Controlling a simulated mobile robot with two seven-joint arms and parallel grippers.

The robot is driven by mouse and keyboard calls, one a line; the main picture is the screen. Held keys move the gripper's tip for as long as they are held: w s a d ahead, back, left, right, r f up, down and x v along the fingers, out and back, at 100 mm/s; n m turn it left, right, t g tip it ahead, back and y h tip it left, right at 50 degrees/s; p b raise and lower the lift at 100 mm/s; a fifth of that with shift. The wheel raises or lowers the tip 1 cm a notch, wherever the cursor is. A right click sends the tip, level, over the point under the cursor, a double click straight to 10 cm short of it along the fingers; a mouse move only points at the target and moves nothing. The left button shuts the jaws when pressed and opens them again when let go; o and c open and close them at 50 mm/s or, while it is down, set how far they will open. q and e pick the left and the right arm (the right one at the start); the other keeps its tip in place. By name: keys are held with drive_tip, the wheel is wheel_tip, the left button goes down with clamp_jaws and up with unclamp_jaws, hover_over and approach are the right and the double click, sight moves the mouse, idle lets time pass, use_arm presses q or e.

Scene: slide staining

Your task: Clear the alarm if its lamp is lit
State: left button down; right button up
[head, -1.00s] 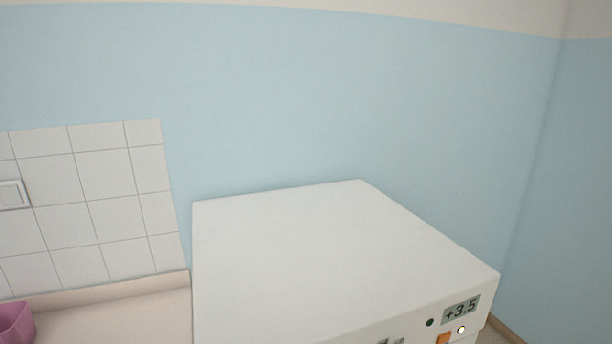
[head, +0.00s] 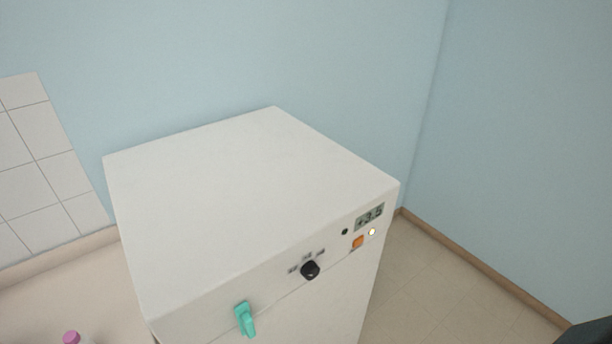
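A white box-shaped appliance (head: 250,200) stands against the blue wall. Its front panel has a grey display (head: 369,217) reading +3.5. Below the display is a small round lamp (head: 372,232), bright pale yellow, which looks lit. Left of the lamp is an orange button (head: 358,242). A small dark green dot (head: 345,232) sits above and left of the button and looks unlit. No fingers of either gripper show. A dark piece at the bottom right corner may be part of my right arm.
A black knob (head: 310,270) with small marks and a teal handle (head: 245,319) are further left on the appliance front. A pink-capped item (head: 72,337) stands on the beige counter (head: 70,295) at left. The floor (head: 440,290) right of the appliance is clear.

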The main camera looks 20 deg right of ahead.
clamp_jaws()
idle(1.4)
